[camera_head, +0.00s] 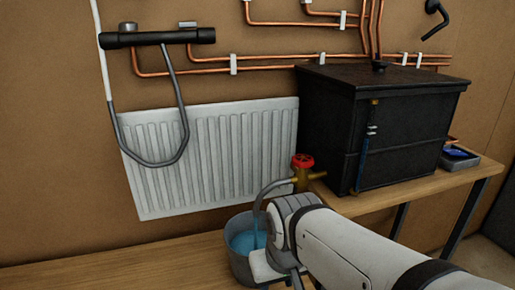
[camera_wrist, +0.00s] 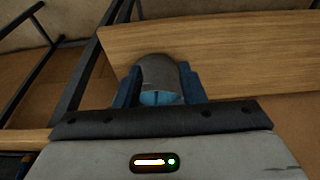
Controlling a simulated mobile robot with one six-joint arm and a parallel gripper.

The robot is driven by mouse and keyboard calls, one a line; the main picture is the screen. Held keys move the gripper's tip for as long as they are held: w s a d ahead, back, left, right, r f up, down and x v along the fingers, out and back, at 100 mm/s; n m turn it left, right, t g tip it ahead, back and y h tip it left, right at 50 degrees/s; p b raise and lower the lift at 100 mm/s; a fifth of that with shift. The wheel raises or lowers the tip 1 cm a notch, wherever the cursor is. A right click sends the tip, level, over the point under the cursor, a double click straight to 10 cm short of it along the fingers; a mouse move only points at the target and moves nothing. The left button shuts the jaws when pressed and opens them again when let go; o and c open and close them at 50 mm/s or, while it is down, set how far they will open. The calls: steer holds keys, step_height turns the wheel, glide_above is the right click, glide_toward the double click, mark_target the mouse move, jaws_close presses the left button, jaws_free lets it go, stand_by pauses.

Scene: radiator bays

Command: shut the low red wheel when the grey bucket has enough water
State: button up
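The grey bucket (camera_head: 238,264) stands low on the wooden surface, with blue water in it, its surface below the rim. Its lower right side is hidden by my arm. The red wheel (camera_head: 302,160) sits on a brass valve beside the radiator's lower right corner. A grey hose (camera_head: 268,187) runs from the valve into the bucket. In the wrist view, my gripper (camera_wrist: 160,82) has its two dark blue fingers spread apart. The bucket (camera_wrist: 158,66) with its blue water shows between them, apparently beyond the fingertips. In the head view the fingertips are hidden.
A white radiator (camera_head: 215,155) hangs behind the bucket. Copper pipes and a black bar valve (camera_head: 160,38) are above. The wooden surface left of the bucket is clear.

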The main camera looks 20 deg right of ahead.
mark_target(305, 155)
steer(key=shift+o, duration=0.2)
steer(key=shift+d, duration=0.1)
